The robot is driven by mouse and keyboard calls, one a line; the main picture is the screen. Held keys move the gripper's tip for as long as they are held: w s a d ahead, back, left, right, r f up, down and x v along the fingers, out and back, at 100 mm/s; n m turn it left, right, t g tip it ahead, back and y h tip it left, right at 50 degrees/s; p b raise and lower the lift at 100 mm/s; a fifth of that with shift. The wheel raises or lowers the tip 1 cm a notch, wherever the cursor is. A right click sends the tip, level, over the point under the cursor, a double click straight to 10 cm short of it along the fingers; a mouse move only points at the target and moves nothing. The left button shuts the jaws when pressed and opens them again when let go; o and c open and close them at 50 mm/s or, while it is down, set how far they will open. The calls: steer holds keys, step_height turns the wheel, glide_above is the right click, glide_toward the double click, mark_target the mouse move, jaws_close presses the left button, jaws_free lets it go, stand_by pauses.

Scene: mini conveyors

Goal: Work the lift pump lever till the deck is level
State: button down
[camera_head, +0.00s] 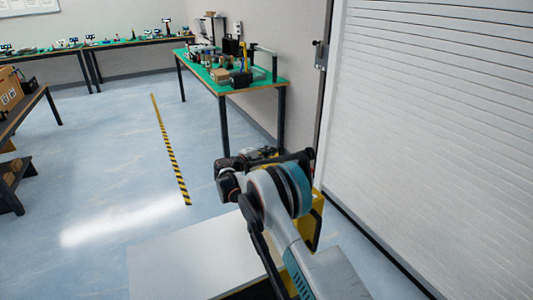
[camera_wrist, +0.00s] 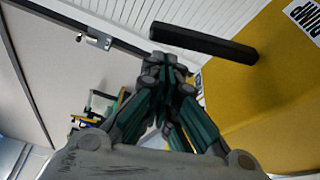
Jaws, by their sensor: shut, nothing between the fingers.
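In the wrist view, my gripper (camera_wrist: 166,62) is shut and its fingers hold nothing. A dark straight bar, the pump lever (camera_wrist: 205,42), sticks out from a yellow housing (camera_wrist: 270,90) marked "PUMP". Its free end is just beyond my fingertips; I cannot tell if they touch it. In the head view, the yellow housing (camera_head: 313,225) shows partly behind my arm, and the gripper and lever cannot be told apart there. A pale flat plate (camera_head: 175,262), likely the deck, lies at the bottom, partly covered by my arm; its tilt is unclear.
A white shutter wall (camera_head: 430,120) stands close on the right. A green-topped bench (camera_head: 255,88) with several items is ahead. A dark shelf table (camera_head: 20,110) with boxes is at left. A yellow-black floor stripe (camera_head: 170,150) crosses open blue floor.

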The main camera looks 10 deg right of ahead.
steer(key=shift+s+r, duration=0.15)
steer(key=shift+s, duration=0.3)
